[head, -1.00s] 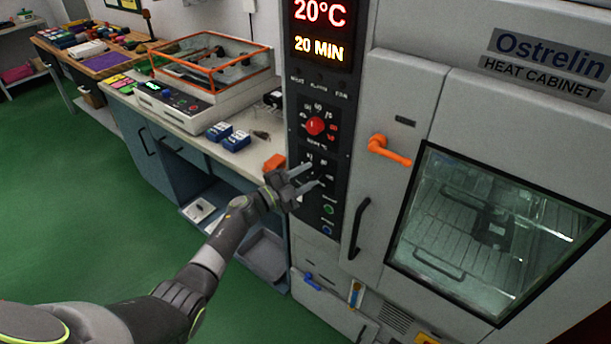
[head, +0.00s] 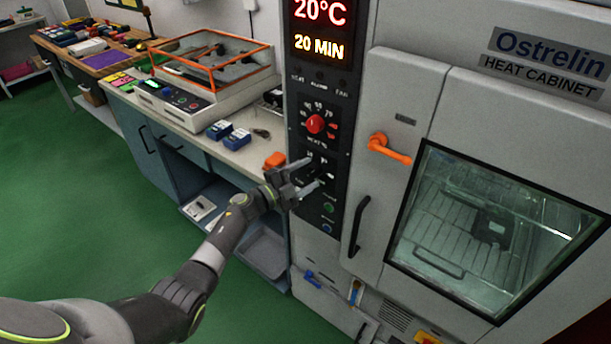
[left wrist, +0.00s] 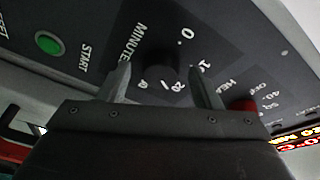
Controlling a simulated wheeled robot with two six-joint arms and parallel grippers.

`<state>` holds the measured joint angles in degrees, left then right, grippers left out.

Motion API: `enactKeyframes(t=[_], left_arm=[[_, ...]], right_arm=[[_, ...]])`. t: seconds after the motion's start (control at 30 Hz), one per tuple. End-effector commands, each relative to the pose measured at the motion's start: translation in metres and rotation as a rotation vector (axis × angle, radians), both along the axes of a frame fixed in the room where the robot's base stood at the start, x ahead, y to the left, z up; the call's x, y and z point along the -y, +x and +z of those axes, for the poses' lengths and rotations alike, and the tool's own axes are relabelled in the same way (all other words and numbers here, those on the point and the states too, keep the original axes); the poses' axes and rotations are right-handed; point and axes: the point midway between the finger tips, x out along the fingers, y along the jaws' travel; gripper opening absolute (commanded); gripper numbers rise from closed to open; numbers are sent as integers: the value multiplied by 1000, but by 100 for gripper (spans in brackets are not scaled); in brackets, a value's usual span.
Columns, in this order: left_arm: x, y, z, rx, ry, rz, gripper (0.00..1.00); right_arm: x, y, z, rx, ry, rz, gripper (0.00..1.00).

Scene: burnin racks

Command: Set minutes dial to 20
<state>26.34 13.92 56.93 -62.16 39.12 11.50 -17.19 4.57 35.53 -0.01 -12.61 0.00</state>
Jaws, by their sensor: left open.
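The heat cabinet's control panel carries a black minutes dial (left wrist: 157,68), labelled MINUTES in the left wrist view. In the head view the dial (head: 318,172) sits below the red heat dial (head: 315,124). The display (head: 320,47) reads 20°C and 20 MIN. My left gripper (head: 306,176) is at the minutes dial, with its fingers apart. In the left wrist view the fingers (left wrist: 162,85) stand on either side of the dial, apart from each other. Whether they touch it I cannot tell. The dial's pointer is hard to make out. My right gripper is not seen.
A green start button (left wrist: 48,42) lies beside the dial. The cabinet has an orange door handle (head: 389,149) and a black handle (head: 359,227) right of the panel. A workbench with an orange-framed machine (head: 213,75) and blue boxes (head: 237,139) stands left.

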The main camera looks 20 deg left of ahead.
Motion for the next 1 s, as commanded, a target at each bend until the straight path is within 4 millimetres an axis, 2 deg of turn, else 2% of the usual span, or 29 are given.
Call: enactKeyframes(t=[0.17,0.33,0.8,1.0], left_arm=[[-2,-2,0,1,0,1,58],[-14,-17,-1,0,2,2,58],[-77,-104,-11,0,4,0,58],[-96,-130,-12,-1,2,0,58]], right_arm=[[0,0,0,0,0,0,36],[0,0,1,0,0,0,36],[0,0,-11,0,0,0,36],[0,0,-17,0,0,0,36]])
